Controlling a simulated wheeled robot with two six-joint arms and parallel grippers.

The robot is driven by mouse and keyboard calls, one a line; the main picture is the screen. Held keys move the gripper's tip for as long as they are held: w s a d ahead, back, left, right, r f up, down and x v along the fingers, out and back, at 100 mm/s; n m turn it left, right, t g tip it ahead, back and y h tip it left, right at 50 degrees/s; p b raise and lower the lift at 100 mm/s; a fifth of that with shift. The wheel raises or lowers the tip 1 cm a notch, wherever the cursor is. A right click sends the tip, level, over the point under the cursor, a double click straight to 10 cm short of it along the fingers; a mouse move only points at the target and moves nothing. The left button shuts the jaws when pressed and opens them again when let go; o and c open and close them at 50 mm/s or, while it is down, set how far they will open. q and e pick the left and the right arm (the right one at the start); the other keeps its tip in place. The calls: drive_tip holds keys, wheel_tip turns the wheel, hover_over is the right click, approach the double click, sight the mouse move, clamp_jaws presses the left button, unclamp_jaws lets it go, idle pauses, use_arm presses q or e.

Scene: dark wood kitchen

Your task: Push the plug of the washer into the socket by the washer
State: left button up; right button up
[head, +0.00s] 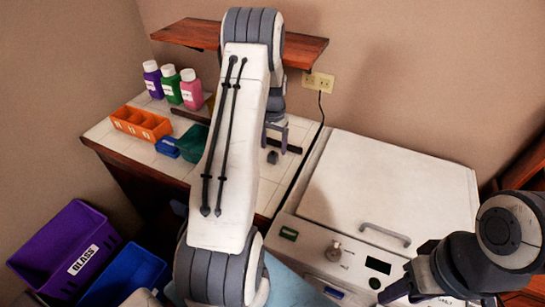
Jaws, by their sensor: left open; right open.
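The white washer (400,185) stands at the right, its lid closed. The cream socket (318,82) is on the back wall above its left rear corner. A black cord (321,108) hangs from the socket's lower right and runs down beside the washer. I cannot tell whether a plug at its upper end is seated. My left gripper (276,138) is open, pointing down over the tiled counter, left of and below the socket. A small dark block (272,157) lies just below its fingers; I cannot tell what it is. My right gripper (396,292) is open near the washer's front panel.
A wooden shelf (300,45) juts from the wall left of the socket. Bottles (190,92), an orange bin (140,124) and a green bin (190,146) stand on the counter. Purple (65,245) and blue (125,280) crates are at lower left. My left arm hides much of the counter.

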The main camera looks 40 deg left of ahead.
sight(273, 154)
use_arm(q)
drive_tip(key=f+p, duration=0.1)
drive_tip(key=f, duration=0.1)
drive_tip(key=f+p, duration=0.1)
drive_tip(key=f, duration=0.1)
drive_tip(key=shift+a+f, duration=0.2)
drive_tip(key=shift+f, duration=0.4)
clamp_jaws()
